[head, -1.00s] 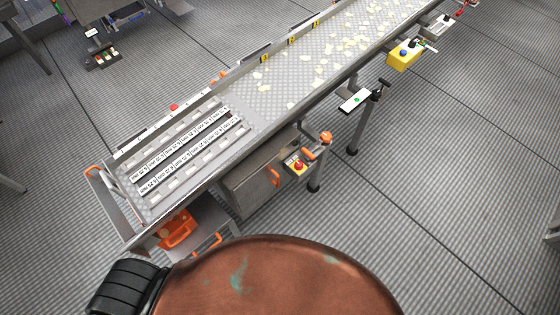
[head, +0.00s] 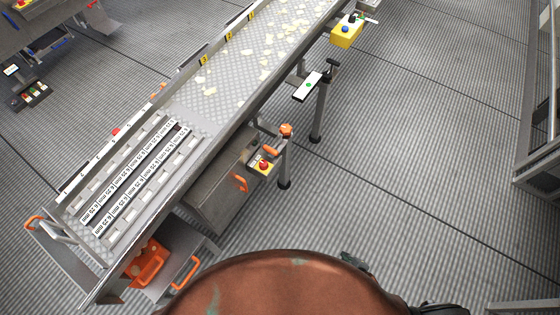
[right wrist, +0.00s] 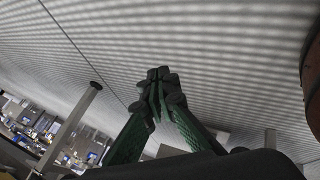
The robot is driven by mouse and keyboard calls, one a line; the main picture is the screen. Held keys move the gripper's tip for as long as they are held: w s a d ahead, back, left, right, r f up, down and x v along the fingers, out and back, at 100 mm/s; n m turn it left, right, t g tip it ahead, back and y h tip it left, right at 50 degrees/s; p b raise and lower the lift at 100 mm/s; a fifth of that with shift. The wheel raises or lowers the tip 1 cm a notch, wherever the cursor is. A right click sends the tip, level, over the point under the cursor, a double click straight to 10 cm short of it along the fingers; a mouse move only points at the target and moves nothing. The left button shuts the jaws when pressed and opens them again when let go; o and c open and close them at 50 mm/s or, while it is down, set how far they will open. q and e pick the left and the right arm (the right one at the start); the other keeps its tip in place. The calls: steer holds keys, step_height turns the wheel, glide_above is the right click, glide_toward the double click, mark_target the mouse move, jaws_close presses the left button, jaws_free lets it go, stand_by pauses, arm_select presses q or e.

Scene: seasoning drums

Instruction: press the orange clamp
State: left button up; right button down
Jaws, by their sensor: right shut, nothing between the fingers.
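Several orange parts show on the conveyor in the head view. A small orange lever (head: 271,151) and an orange knob (head: 286,130) sit by a red stop button on the conveyor's near side. An orange latch-like piece (head: 147,263) is under the near end. I cannot tell for sure which is the clamp. My right gripper (right wrist: 160,77) is shut and empty, its green fingers together at the tips over the grey floor in the right wrist view. No orange part shows near it there. My left gripper is not in view.
The conveyor (head: 225,112) carries pale pieces and printed strips. A red stop button (head: 264,166), a small white panel (head: 308,86) on a post and a yellow control box (head: 347,31) stand along its right side. The ribbed floor (head: 420,150) to the right is open.

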steer(key=w+a+r+n+t+y+b, duration=0.1)
steer(key=w+a+r+n+t+b, duration=0.2)
steer(key=w, duration=0.5)
steer(key=w+a+r+n+t+y+b, duration=0.15)
steer(key=w+n, duration=0.25)
steer(key=w, duration=0.5)
steer(key=n+t+y+b, duration=0.2)
steer(key=n+y+b, duration=0.9)
steer(key=n, duration=1.1)
glide_toward(278, 160)
step_height(278, 160, up, 3)
steer(key=s+p, duration=0.1)
steer(key=s, duration=0.1)
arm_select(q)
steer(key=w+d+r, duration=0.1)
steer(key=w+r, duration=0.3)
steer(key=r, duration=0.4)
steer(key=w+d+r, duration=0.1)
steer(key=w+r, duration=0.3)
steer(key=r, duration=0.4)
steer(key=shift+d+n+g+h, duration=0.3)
arm_select(e)
steer(key=shift+w+f+y, duration=0.2)
steer(key=shift+f+y, duration=0.1)
steer(key=shift+y, duration=0.15)
